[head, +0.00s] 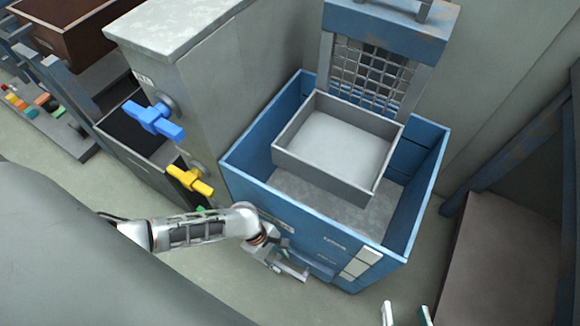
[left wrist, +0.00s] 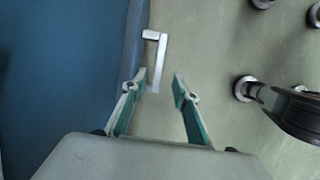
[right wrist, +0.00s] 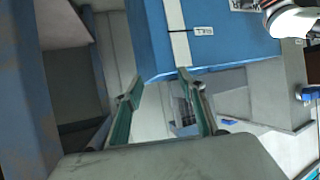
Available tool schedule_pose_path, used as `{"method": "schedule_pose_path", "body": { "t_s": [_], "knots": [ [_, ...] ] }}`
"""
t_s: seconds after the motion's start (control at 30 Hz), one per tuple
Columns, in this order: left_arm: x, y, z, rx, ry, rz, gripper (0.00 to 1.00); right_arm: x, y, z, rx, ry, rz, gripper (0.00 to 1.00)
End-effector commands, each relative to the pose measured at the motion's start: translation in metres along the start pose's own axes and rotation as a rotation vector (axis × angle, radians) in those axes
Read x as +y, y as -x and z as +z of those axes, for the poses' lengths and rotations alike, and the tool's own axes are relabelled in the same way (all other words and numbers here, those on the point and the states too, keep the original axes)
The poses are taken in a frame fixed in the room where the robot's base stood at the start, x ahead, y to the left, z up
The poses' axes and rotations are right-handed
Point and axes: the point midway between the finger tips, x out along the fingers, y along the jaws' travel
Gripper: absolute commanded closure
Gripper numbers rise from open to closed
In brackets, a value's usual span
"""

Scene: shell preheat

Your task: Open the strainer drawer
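A blue open-topped bin (head: 232,180) stands in the middle of the head view, with a grey tray (head: 285,158) inside its top. No part is clearly marked as the strainer drawer. A silver L-shaped handle (left wrist: 161,45) sticks out from the blue face (left wrist: 60,80) in the left wrist view. My left gripper (left wrist: 160,76) is open and empty; the handle's lower end shows between its fingertips, at a depth I cannot tell. In the head view the left gripper (head: 275,262) is low at the bin's front. My right gripper (right wrist: 160,86) is open and empty, right of the bin.
A blue valve handle (head: 154,120) and a yellow one (head: 190,180) stick out from the grey cabinet (head: 200,70) left of the bin. A mesh screen (head: 370,75) rises behind the tray. A blue-framed stand (head: 520,150) is at right. Floor shows in front.

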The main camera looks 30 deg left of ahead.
Motion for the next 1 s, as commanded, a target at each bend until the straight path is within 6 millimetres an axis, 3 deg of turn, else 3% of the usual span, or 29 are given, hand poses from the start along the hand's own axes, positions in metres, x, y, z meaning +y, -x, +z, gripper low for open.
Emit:
{"method": "schedule_pose_path", "body": {
  "t_s": [0.17, 0.3, 0.6, 1.0],
  "knots": [
    [-0.002, -0.014, -0.003, 0.001, 0.033, -0.015, 0.71, -0.003, -0.002, -0.002, 0.008, -0.021, -0.006, 0.60],
    [-0.006, -0.037, -0.004, 0.000, 0.034, -0.019, 0.71, -0.009, -0.004, -0.007, 0.028, -0.058, -0.016, 0.60],
    [-0.005, -0.075, -0.004, 0.001, 0.031, -0.016, 0.71, -0.041, -0.008, -0.001, 0.055, -0.283, -0.065, 0.60],
    [0.002, -0.079, -0.002, 0.001, 0.026, -0.004, 0.71, -0.048, -0.008, -0.006, 0.073, -0.344, -0.077, 0.60]
  ]
}}
